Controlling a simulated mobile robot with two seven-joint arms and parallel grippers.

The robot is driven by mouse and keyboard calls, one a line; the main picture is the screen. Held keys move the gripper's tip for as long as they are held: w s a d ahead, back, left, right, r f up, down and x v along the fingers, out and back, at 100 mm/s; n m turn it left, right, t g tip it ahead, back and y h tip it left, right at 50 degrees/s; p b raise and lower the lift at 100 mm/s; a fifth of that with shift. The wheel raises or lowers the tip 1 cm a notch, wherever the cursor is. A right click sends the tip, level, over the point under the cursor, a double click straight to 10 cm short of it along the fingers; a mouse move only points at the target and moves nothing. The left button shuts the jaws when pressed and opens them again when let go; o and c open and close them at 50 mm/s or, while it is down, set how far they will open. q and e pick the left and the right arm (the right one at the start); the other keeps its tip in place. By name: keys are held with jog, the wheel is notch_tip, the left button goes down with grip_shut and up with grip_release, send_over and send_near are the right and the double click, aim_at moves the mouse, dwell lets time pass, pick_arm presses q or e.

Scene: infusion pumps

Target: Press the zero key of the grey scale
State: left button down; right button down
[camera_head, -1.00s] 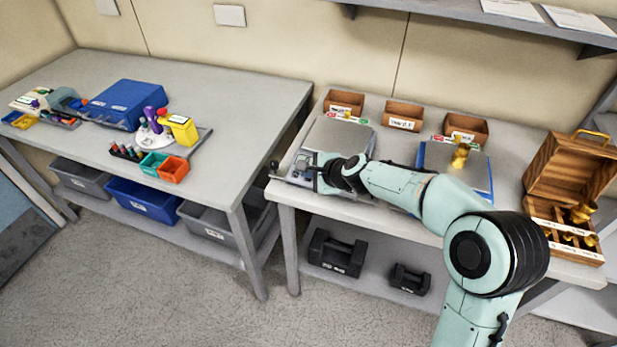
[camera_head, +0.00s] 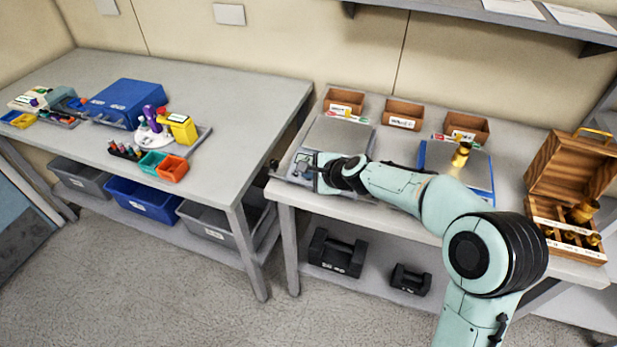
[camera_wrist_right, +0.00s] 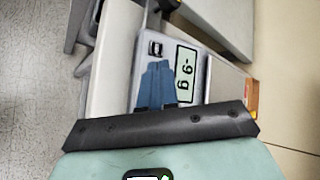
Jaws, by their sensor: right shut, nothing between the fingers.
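The grey scale (camera_head: 338,138) stands at the left end of the right-hand table, its front panel toward me. In the right wrist view its panel carries a lit display (camera_wrist_right: 187,74) with a short sideways reading in g, and a key with a dark icon (camera_wrist_right: 155,48). My right gripper (camera_head: 314,172) is over the left part of the front panel. In the wrist view its blue-grey fingers (camera_wrist_right: 157,66) are together and empty, with their tips just short of that key in the picture. Whether they touch the panel I cannot tell. My left gripper is not in view.
A blue scale (camera_head: 480,178) with a brass weight (camera_head: 461,154) on it stands to the right. Several small wooden boxes (camera_head: 403,114) line the back. An open wooden weight case (camera_head: 568,170) is at the right end. A gap separates the left table (camera_head: 235,100).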

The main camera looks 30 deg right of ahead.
pick_arm(q)
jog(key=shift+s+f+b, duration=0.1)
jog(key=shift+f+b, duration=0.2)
jog(key=shift+b, duration=0.05)
pick_arm(e)
jog(key=shift+f, duration=0.35)
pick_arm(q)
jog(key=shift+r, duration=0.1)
pick_arm(e)
jog(key=shift+r, duration=0.1)
pick_arm(q)
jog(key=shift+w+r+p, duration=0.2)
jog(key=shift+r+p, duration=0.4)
jog(key=shift+p, duration=0.1)
pick_arm(e)
jog(key=shift+r, duration=0.7)
jog(key=shift+a, duration=0.1)
